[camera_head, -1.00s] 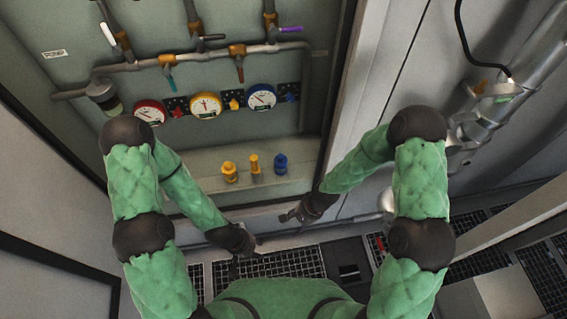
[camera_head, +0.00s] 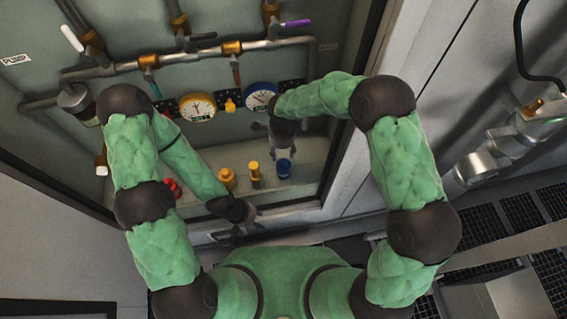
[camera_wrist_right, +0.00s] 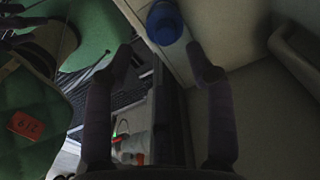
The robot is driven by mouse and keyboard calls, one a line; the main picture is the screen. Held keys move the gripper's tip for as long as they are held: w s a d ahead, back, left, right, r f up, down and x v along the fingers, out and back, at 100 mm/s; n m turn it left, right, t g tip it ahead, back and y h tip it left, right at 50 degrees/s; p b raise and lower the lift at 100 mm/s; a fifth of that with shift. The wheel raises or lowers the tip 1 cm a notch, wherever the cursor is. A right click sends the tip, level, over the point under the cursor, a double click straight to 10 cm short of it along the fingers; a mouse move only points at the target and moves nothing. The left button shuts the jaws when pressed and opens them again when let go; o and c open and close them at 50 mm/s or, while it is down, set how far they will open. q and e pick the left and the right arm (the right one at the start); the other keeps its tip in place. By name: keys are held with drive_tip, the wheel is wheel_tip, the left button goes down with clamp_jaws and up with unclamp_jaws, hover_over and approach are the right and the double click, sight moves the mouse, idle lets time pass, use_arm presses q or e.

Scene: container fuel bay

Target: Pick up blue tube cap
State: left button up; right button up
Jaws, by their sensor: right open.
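The blue tube cap (camera_head: 284,168) stands upright on the ledge of the bay, at the right end of a row of caps. In the right wrist view the blue cap (camera_wrist_right: 164,22) is at the top, just beyond and between the fingertips. My right gripper (camera_head: 283,148) is open and empty, right above and behind the cap in the head view. Its two dark fingers (camera_wrist_right: 160,58) are spread wide in the wrist view. My left gripper (camera_head: 240,222) hangs low in front of the ledge, away from the caps; its fingers look spread and empty.
Two yellow caps (camera_head: 254,171) stand left of the blue one, and a red cap (camera_head: 172,187) is partly behind my left arm. Gauges (camera_head: 197,107), pipes and valve levers (camera_head: 296,24) line the back wall. The bay's right frame (camera_head: 352,110) is close to my right arm.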

sight(283, 161)
wheel_tip(283, 161, down, 4)
drive_tip(key=shift+w+b, duration=0.1)
drive_tip(key=shift+b, duration=0.5)
drive_tip(key=f+b, duration=0.1)
drive_tip(key=f, duration=0.1)
drive_tip(key=f+b, duration=0.1)
drive_tip(key=f, duration=0.2)
drive_tip(key=shift+w+d, duration=0.2)
drive_tip(key=shift+r, duration=0.1)
clamp_jaws()
